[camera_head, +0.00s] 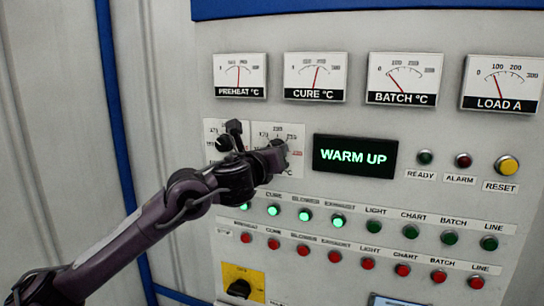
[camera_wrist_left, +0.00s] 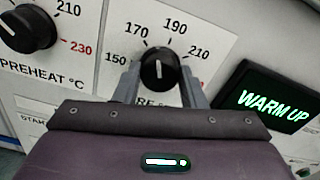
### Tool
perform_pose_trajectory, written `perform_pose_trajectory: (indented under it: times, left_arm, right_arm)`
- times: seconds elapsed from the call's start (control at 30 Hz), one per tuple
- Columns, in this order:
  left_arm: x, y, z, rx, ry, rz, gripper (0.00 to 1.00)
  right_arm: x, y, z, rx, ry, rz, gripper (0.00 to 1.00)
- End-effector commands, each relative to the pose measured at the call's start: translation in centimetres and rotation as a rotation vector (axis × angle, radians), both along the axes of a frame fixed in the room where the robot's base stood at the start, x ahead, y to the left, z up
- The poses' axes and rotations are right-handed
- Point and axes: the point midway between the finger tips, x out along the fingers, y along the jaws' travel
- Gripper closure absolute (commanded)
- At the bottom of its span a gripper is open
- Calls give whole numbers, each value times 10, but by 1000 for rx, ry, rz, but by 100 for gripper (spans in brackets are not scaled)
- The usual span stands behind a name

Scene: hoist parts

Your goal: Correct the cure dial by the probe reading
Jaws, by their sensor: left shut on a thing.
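The cure dial is a black knob (camera_wrist_left: 158,70) on a white plate marked 150, 170, 190 and 210. Its white line points nearly straight up, between 170 and 190. My left gripper (camera_wrist_left: 158,88) is shut on this knob, a grey finger on each side. In the head view my left gripper (camera_head: 275,155) covers most of the dial plate (camera_head: 292,132). The CURE °C meter (camera_head: 316,77) above has its red needle slightly right of centre. The display (camera_head: 355,156) reads WARM UP in green. No separate probe reading can be made out. My right gripper is not in view.
The black preheat knob (camera_wrist_left: 27,28) sits left of the cure dial. Meters for preheat (camera_head: 240,76), batch (camera_head: 404,79) and load (camera_head: 502,84) line the top. Lit green buttons (camera_head: 305,215) and red buttons (camera_head: 303,250) lie below. A yellow switch plate (camera_head: 254,281) is lower left.

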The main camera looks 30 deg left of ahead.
Motion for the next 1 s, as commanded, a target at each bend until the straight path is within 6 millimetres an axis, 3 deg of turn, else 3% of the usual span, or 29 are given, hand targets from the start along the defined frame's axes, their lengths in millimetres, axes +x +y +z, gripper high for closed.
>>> perform_pose_trajectory:
  times: [0.5,1.0]
  left_arm:
    - [0,0,-1,-352,-84,1,86]
    - [0,1,0,-431,-103,2,86]
  right_arm:
    - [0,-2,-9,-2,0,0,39]
    - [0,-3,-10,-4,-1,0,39]
